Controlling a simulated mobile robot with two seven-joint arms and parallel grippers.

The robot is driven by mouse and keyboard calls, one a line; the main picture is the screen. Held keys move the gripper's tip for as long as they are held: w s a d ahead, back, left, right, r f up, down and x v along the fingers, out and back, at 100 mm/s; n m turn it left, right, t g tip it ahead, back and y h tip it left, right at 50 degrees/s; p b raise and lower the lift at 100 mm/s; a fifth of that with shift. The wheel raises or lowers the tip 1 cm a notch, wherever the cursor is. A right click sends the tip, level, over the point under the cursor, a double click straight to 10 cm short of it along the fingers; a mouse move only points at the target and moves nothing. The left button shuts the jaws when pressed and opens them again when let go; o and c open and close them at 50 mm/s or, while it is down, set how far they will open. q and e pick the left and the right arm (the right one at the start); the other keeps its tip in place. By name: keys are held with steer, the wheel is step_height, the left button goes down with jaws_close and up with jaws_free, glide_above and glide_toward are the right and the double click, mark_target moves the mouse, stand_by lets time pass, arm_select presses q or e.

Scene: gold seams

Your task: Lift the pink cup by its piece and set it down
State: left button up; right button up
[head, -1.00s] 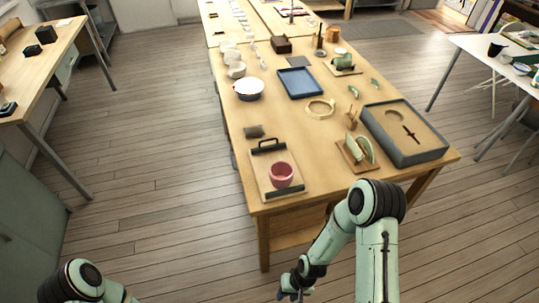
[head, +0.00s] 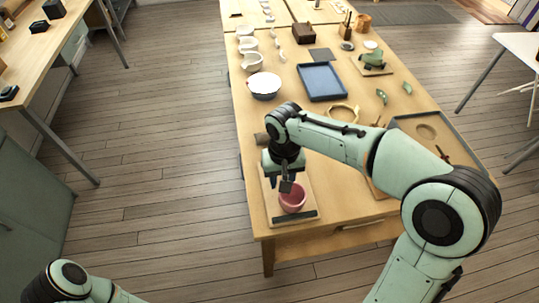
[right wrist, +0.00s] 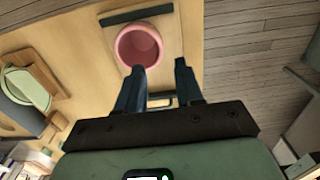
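The pink cup (head: 293,199) stands upright on a light wooden board (head: 274,204) with dark end bars, near the front left corner of the long table. In the right wrist view the cup (right wrist: 139,46) shows its open mouth. My right gripper (head: 287,187) is over the cup's far side and partly hides it. In the right wrist view its two dark fingers (right wrist: 159,69) are apart, with nothing seen between them. The left-hand finger overlaps the cup's rim in the picture; I cannot tell if they touch. My left gripper is out of view.
A white bowl (head: 264,85) and a blue tray (head: 322,81) stand farther back. A tan ring (head: 343,112) lies behind my right arm. A grey-edged box (head: 402,120) is to the right, partly hidden by that arm. Floor is clear left of the table.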

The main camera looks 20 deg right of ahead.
mark_target(280, 196)
steer(key=shift+w+f, duration=0.1)
steer(key=shift+w, duration=0.3)
steer(key=shift+s+f+b, duration=0.45)
steer(key=shift+f, duration=0.05)
step_height(280, 196, down, 4)
steer(key=b, duration=0.3)
steer(key=shift+w, duration=0.15)
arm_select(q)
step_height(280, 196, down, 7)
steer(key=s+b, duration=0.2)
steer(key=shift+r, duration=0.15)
arm_select(e)
steer(key=shift+f, duration=1.9)
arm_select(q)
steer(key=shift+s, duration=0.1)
arm_select(e)
jaws_close()
